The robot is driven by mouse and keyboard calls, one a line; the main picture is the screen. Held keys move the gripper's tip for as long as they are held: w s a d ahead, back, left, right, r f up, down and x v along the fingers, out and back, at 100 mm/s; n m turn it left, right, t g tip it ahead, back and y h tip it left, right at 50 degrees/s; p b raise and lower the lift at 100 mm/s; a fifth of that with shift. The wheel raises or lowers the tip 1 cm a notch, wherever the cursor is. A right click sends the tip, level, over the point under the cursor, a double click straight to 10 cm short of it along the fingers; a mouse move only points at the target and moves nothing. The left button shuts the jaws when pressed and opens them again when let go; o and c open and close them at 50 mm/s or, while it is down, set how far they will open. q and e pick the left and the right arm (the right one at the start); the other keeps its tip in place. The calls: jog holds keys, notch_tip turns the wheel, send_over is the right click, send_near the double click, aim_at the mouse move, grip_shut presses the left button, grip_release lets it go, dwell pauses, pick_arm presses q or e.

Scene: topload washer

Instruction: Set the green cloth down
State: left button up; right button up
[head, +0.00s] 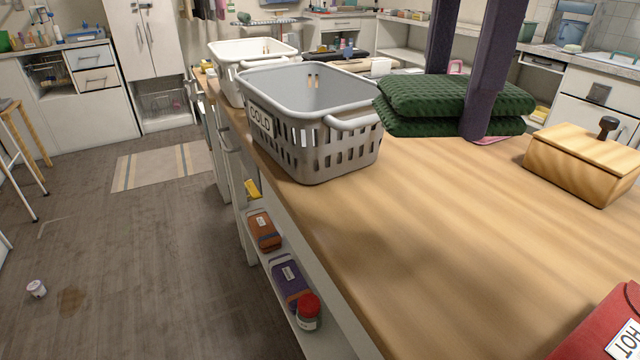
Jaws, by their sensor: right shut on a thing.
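The green cloth (415,97) is folded thick, in two stacked layers with a waffle texture, at the far side of the wooden counter (430,240). My right gripper (458,105) comes down from above with two dark purple fingers. One finger passes in front of the cloth, and the other goes behind it, its tip hidden. The gripper is shut on the cloth. The cloth's underside is at or very near the counter top; I cannot tell whether it bears fully on it. My left gripper is not in view.
A grey basket labelled COLD (330,150) stands close left of the cloth, with a white basket (255,50) behind. A wooden box (575,165) stands to the right. A red item labelled HOT (605,325) is at front right. The counter's middle is clear.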

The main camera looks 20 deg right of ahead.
jog(key=b, duration=0.1)
send_over(408, 270)
notch_tip(408, 270, down, 13)
jog(key=shift+f, duration=0.15)
notch_tip(408, 270, down, 5)
jog(key=shift+f+b, duration=0.1)
jog(key=shift+b, duration=0.2)
jog(key=o, duration=0.7)
jog(key=shift+f, duration=0.15)
jog(key=o, duration=0.4)
